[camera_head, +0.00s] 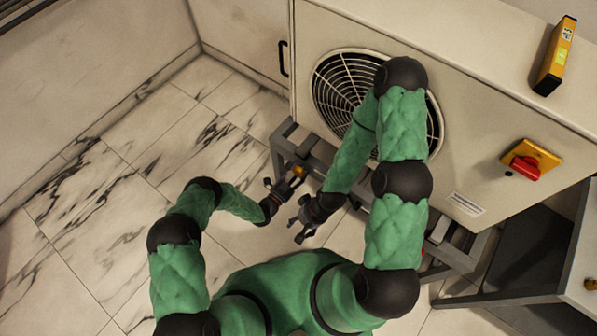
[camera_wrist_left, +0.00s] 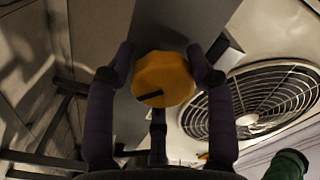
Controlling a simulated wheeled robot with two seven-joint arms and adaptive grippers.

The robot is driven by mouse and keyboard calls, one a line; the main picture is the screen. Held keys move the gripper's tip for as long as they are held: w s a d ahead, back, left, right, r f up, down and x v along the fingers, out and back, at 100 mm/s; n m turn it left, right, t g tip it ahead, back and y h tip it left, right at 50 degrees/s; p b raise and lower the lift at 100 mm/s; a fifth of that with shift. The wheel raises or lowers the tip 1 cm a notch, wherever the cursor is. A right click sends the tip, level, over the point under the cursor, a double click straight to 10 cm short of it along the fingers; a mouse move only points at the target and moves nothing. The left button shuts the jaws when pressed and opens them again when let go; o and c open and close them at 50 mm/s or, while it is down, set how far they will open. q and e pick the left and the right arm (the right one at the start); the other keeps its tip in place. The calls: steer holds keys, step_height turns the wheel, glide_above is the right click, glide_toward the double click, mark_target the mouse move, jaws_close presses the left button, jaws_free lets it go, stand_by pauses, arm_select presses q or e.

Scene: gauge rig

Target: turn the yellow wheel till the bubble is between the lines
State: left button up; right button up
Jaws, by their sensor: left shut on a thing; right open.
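The yellow wheel (camera_head: 298,171) is on the grey metal frame below the fan cabinet. In the left wrist view the wheel (camera_wrist_left: 165,76) is a faceted yellow knob with a dark mark near its lower edge. My left gripper (camera_head: 284,182) is shut on it, with fingers (camera_wrist_left: 162,68) on either side of the wheel. My right gripper (camera_head: 298,222) is open and empty, below and right of the wheel in the head view. A yellow-and-black level (camera_head: 556,56) with a bright yellow-green window lies on the cabinet top. Its bubble and lines are too small to tell.
The pale cabinet (camera_head: 480,120) has a round fan grille (camera_head: 335,80), partly hidden by my right arm. A red switch (camera_head: 525,168) on a yellow plate is on its front. The grey frame (camera_head: 283,140) runs below. Marble floor (camera_head: 130,150) is clear at left.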

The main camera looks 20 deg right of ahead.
arm_select(q)
steer(key=shift+w+a+n, duration=0.35)
steer(key=shift+w+n, duration=0.2)
steer(key=shift+n, duration=0.55)
steer(key=o, duration=1.1)
steer(key=shift+c, duration=0.2)
steer(key=shift+o, duration=0.3)
steer(key=shift+s+f, duration=0.1)
steer(key=shift+s, duration=0.05)
steer(key=shift+s+d, duration=0.15)
steer(key=v, duration=1.2)
